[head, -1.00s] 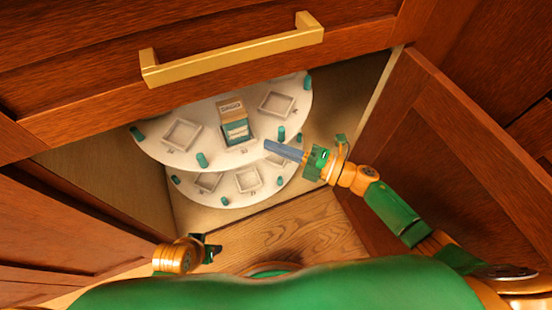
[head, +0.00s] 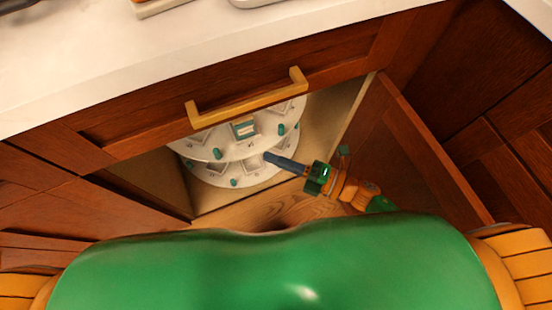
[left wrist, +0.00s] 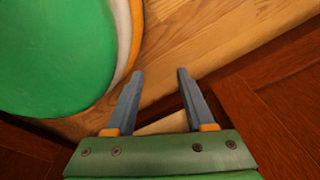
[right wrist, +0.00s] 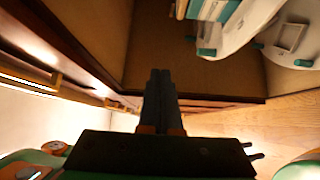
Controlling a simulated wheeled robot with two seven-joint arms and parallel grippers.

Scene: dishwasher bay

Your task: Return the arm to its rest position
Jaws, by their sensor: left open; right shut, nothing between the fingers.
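My right gripper (head: 268,158) is in the head view at the front of the open cabinet, its shut fingers pointing left toward the white two-tier carousel (head: 205,142). In the right wrist view its fingers (right wrist: 160,75) are together with nothing between them, and the carousel (right wrist: 240,30) shows at the upper right, apart from them. My left gripper (left wrist: 158,75) shows in the left wrist view, open and empty, over the wooden floor (left wrist: 215,35). It is hidden in the head view.
The open cabinet door (head: 415,150) stands right of my right arm. A drawer front with a gold handle (head: 250,106) juts out above the carousel, below the white counter (head: 200,50). A box (head: 244,128) stands on the upper tier. Dark wood panels (left wrist: 270,110) lie near my left gripper.

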